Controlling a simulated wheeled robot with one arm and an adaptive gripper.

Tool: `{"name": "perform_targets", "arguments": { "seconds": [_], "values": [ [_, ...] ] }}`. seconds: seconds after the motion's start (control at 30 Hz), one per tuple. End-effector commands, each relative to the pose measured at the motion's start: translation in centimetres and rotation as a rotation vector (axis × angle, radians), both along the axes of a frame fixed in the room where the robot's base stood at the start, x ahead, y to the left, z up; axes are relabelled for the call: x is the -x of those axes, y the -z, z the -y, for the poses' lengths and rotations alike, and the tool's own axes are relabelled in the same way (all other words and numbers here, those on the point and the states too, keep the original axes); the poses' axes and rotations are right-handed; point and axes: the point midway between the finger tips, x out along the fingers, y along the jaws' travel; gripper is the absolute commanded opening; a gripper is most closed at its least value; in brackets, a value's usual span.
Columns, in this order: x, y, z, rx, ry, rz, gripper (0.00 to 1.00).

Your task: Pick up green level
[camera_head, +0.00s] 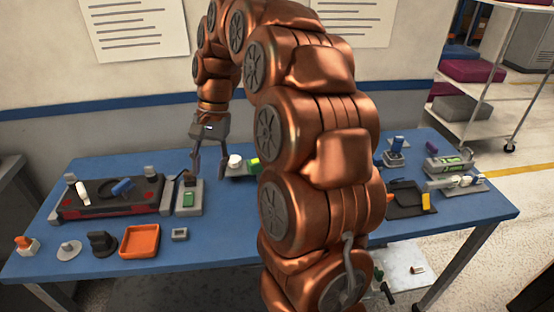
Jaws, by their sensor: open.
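My gripper (209,174) points down over the blue table, left of centre, with its fingers apart and nothing between them. A small green block (188,200) sits on a grey stand just left of and below the gripper in the picture. A bright yellow-green piece (254,163) lies right of the gripper, partly hidden behind my arm. A grey device with a green face (452,161) lies at the table's right end. I cannot tell for sure which of these green things is the level.
The blue table (90,262) also holds a black and red tray (110,212), an orange tray (139,241), a black tray (408,199) and small parts. A white round piece (235,161) stands near the right finger. My arm hides the table's middle. Free surface shows at the front.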

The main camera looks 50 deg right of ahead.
Motion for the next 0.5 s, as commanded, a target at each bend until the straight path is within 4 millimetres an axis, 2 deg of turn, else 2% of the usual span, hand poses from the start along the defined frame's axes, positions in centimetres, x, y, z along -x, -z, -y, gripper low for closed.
{"name": "perform_targets", "arguments": {
  "seconds": [0.03, 0.2, 0.4, 0.5],
  "values": [
    [-1.1, 0.3, 1.6, -0.012, 0.056, -0.011, 0.48],
    [-3.9, 0.8, 7.0, -0.038, 0.244, -0.031, 0.48],
    [-5.7, 2.1, 14.1, -0.066, 0.474, -0.065, 0.48],
    [-6.0, 3.0, 17.7, -0.076, 0.588, -0.087, 0.48]
  ]
}}
